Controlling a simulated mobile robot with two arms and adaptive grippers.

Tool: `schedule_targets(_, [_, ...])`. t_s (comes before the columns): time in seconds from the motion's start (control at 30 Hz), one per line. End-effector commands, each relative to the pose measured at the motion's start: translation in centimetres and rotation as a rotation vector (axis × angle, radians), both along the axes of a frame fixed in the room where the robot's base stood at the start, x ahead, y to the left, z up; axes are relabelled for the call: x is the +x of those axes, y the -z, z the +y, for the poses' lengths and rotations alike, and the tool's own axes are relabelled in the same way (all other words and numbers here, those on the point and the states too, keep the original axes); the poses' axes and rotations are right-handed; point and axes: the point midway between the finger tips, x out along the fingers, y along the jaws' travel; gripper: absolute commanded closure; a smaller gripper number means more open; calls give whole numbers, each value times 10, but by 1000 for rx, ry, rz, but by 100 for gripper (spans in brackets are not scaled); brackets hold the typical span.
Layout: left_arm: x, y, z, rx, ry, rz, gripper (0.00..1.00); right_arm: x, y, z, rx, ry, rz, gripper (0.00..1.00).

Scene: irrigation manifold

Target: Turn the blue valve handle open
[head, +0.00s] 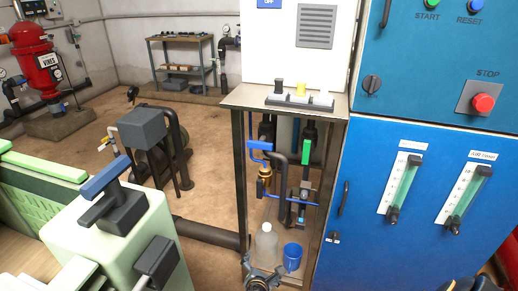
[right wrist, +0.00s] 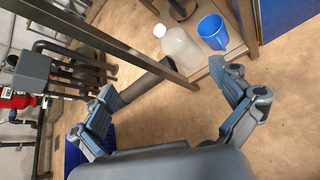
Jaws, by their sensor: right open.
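A blue valve handle (head: 260,145) shows in the head view, on the pipework inside the open metal stand. It is a bent lever beside a grey pipe, above a brass-coloured fitting (head: 264,181). My right gripper (head: 262,284) is at the bottom centre of the head view, lower than the handle and apart from it. In the right wrist view the right gripper (right wrist: 163,78) has its two fingers wide apart with nothing between them. The handle is not clearly seen in that view. My left gripper is not in view.
A translucent bottle (head: 266,244) and a blue cup (head: 292,257) stand low in the stand. A green handle (head: 306,151) is right of the blue one. A blue cabinet (head: 385,210) borders the stand at right. A pale green housing (head: 115,245) is at left.

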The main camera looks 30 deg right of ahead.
Motion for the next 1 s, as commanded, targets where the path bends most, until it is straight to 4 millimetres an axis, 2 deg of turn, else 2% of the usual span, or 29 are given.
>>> schedule_targets(0.03, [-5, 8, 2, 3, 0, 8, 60, 34, -49, -5, -163, -35, -51, 0])
schedule_targets(0.07, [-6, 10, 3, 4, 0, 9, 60, 48, -78, -7, -264, -48, -73, 0])
schedule_targets(0.1, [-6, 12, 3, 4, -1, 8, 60, 63, -117, -9, -388, -54, -101, 0])
schedule_targets(0.2, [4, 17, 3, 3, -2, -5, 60, 84, -202, -10, -649, -24, -162, 0])
schedule_targets(0.3, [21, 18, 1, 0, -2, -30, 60, 88, -264, -6, -829, 30, -204, 0])
schedule_targets(0.33, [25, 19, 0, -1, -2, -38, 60, 88, -278, -5, -868, 46, -213, 0])
schedule_targets(0.4, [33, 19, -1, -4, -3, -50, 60, 87, -301, -2, -935, 76, -228, 0])
schedule_targets(0.5, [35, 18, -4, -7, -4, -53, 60, 86, -319, -3, -980, 101, -236, 0])
schedule_targets(0.67, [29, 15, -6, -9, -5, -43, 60, 97, -330, -15, -991, 105, -237, 0])
schedule_targets(0.83, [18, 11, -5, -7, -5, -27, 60, 118, -344, -41, -988, 105, -237, 0])
schedule_targets(1.0, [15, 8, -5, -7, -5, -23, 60, 140, -357, -66, -988, 104, -236, 0])
